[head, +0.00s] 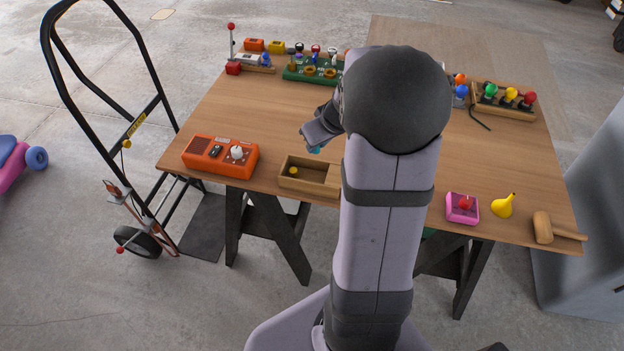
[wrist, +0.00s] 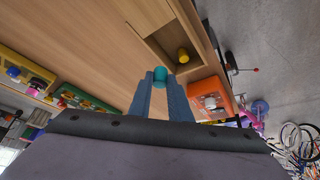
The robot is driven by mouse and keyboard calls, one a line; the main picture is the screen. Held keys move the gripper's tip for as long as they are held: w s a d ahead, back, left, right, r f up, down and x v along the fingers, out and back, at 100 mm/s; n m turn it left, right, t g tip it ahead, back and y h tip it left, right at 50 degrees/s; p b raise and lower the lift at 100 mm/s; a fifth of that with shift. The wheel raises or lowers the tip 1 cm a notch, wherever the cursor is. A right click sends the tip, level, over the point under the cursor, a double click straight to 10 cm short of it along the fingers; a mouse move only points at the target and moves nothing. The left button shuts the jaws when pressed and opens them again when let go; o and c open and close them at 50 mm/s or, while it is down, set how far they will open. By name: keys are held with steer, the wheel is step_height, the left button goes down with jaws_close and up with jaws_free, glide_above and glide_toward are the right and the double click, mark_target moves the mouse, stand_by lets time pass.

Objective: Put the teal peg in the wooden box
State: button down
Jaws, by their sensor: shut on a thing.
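The teal peg (head: 314,150) shows only as a small patch at the tip of my gripper (head: 313,146) in the head view. In the wrist view the teal peg (wrist: 159,73) sits between the two fingertips of my gripper (wrist: 160,79), which are shut on it. The wooden box (head: 305,185) stands near the table's front edge, just below and in front of my gripper in the head view. A yellow peg (head: 294,171) is inside it. The wooden box (wrist: 200,48) lies just beyond the held peg in the wrist view. My arm hides the box's right end in the head view.
An orange device (head: 221,156) stands left of the box. A pink box (head: 462,208), a yellow funnel (head: 503,206) and a mallet (head: 544,228) lie at the front right. A green rack (head: 312,70) and a wooden rack (head: 502,101) stand at the back. The table's middle left is clear.

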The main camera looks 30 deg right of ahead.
steer(key=shift+w+a+f+n+g+y, duration=0.2)
steer(key=shift+n+y, duration=0.45)
steer(key=shift+n, duration=0.5)
steer(key=shift+a+f+n+g+y, duration=0.1)
steer(key=shift+a+n+y, duration=0.2)
steer(key=shift+n+y, duration=0.55)
steer(key=shift+w+a+f+n+g+y, duration=0.1)
steer(key=shift+a+n+y, duration=0.25)
steer(key=shift+n, duration=1.05)
steer(key=shift+f+p, duration=0.85)
steer(key=shift+f, duration=3.55)
steer(key=shift+d+f, duration=0.1)
steer(key=shift+f, duration=0.45)
steer(key=shift+f, duration=0.15)
steer(key=c, duration=2)
jaws_free()
steer(key=shift+c, duration=0.2)
steer(key=shift+o, duration=0.6)
